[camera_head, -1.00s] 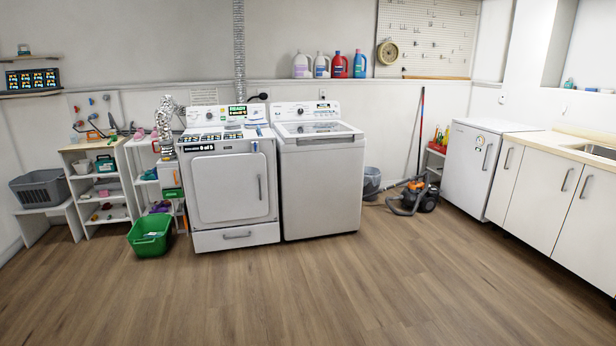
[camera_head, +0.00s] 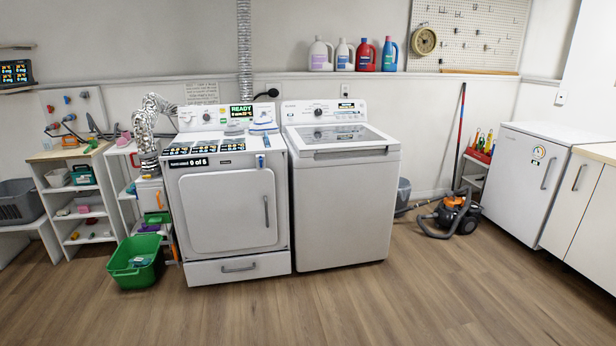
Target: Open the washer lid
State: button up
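The washer (camera_head: 345,212) is the white top-loading machine in the middle of the head view, against the back wall. Its lid (camera_head: 330,138) is down, a flat panel with a dark glass window and a handle strip (camera_head: 352,152) along the front edge. The control panel (camera_head: 322,111) stands up behind the lid. No part of my arm or gripper shows in the head view.
A white dryer (camera_head: 228,215) stands directly left of the washer. A green basket (camera_head: 135,262) sits on the floor at the left. A vacuum cleaner (camera_head: 455,213) and a grey bucket (camera_head: 402,195) stand to the right. The wood floor (camera_head: 350,310) in front is clear.

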aim_at(303, 137)
jog(key=i, duration=1.9)
jog(key=i+u, duration=0.1)
jog(key=i, duration=0.6)
jog(key=i+l, duration=0.15)
jog(key=i, duration=0.55)
jog(key=i+l+u, duration=0.15)
jog(key=i, duration=0.55)
